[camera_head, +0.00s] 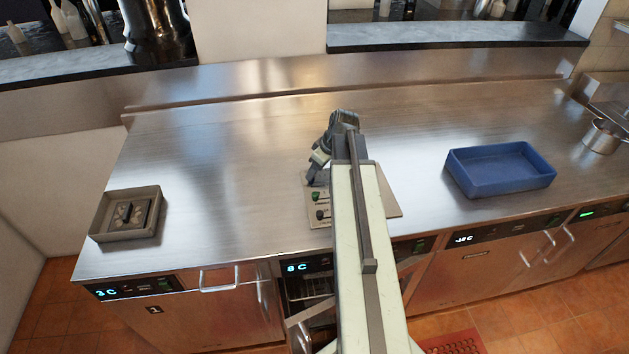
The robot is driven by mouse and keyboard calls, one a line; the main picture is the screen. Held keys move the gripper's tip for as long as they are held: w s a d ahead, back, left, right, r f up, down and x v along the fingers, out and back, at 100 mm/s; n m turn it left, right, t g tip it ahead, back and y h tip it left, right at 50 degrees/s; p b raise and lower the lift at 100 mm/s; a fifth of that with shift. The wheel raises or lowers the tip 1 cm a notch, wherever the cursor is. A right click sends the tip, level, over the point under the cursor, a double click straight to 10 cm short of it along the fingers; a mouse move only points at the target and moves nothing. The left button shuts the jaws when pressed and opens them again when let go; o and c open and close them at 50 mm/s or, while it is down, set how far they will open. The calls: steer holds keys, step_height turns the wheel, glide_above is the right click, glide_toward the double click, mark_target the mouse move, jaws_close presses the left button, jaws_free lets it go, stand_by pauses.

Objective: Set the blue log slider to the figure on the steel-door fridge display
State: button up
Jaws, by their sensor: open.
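A light panel (390,204) lies on the steel counter, mostly covered by my arm. The right unit's display (464,239) seems to read -18 C.
A blue bin (500,178) stands right of the panel. A metal pot (601,137) is at the far right. The counter (220,150) between tray and panel is clear.

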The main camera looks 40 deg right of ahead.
steer(key=b+x, duration=0.1)
steer(key=x, duration=0.2)
steer(key=shift+f+b, duration=0.15)
steer(key=shift+b, duration=0.15)
jaws_close()
stand_by(1.1)
